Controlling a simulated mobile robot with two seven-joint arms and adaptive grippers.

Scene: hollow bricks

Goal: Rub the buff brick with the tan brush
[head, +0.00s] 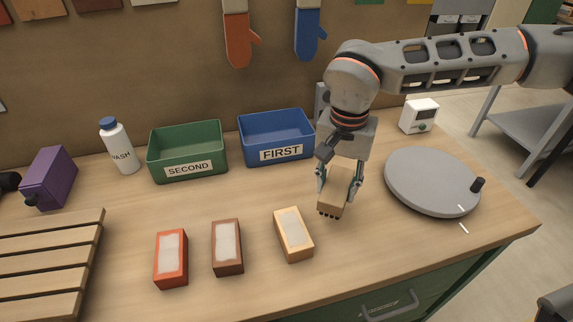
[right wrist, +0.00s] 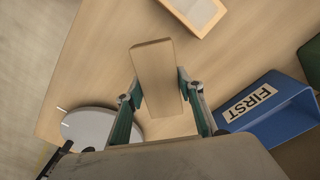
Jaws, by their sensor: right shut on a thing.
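The tan brush (head: 333,198) is a plain block with dark bristles on its underside. My right gripper (head: 340,185) is shut on it, with one finger on each side, and the right wrist view shows the brush (right wrist: 158,80) between the fingers. The bristles point down; I cannot tell how far they are above the table. The buff brick (head: 293,234) lies just left of the brush and apart from it, with a pale patch on top. Part of it shows at the top of the right wrist view (right wrist: 197,12). My left gripper is not in view.
A red brick (head: 171,258) and a brown brick (head: 227,247) lie left of the buff one. The green SECOND bin (head: 188,150) and blue FIRST bin (head: 277,136) stand behind. A grey turntable (head: 430,182) is at right, a slatted rack (head: 45,255) at left.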

